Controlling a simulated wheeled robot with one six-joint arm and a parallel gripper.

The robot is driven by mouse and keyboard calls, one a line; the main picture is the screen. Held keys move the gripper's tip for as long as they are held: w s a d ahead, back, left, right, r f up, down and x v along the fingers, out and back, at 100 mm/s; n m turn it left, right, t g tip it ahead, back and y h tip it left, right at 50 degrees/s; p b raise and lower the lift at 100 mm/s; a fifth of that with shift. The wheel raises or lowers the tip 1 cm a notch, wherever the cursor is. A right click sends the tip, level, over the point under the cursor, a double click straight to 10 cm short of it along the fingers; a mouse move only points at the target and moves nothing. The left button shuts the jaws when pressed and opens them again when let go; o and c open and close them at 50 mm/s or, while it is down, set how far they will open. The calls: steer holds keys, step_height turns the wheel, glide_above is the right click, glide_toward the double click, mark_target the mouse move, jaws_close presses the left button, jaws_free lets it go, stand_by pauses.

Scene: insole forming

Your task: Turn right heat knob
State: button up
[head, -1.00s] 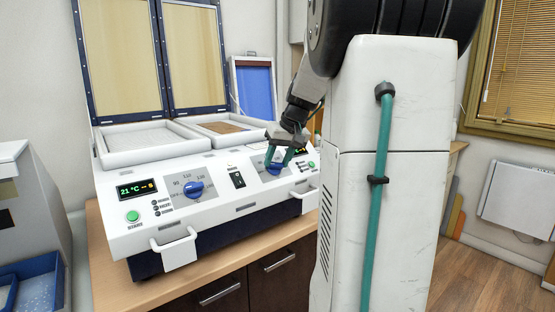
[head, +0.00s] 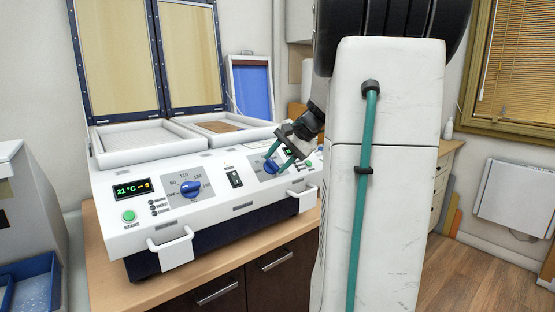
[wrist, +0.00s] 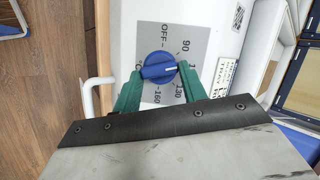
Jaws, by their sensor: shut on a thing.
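The right heat knob (head: 271,167) is blue and sits on the right grey dial plate of the white heating machine (head: 160,230). My gripper (head: 275,164) has its green fingers on either side of this knob. In the wrist view the knob (wrist: 158,66) lies between the fingertips of my gripper (wrist: 178,68), and it is gripped. Its white pointer mark faces right there, between the printed 90 and 130. The left heat knob (head: 191,188) is blue and free. My gripper partly hides the right display.
The machine stands on a wooden counter (head: 219,260) with two front handles sticking out. Its framed lids (head: 117,55) stand open behind white-rimmed trays. A green button and a display (head: 132,189) reading 21 °C are at the left. A grey box stands at far left.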

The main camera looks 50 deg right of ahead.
steer(key=m, duration=0.2)
steer(key=m+t, duration=0.1)
steer(key=m, duration=0.1)
steer(key=m+t, duration=0.1)
steer(key=m, duration=0.1)
steer(key=shift+s+f+m, duration=0.2)
steer(key=shift+s+m, duration=0.05)
steer(key=shift+m, duration=0.05)
steer(key=m, duration=0.2)
steer(key=m+t+h, duration=0.1)
steer(key=m, duration=0.1)
steer(key=m+t, duration=0.1)
steer(key=m, duration=0.1)
steer(key=shift+s+a+f+h, duration=0.15)
steer(key=shift+a+h, duration=0.1)
steer(key=shift+h, duration=0.05)
steer(key=o, duration=1)
steer(key=v, duration=0.7)
steer(key=shift+s, duration=0.3)
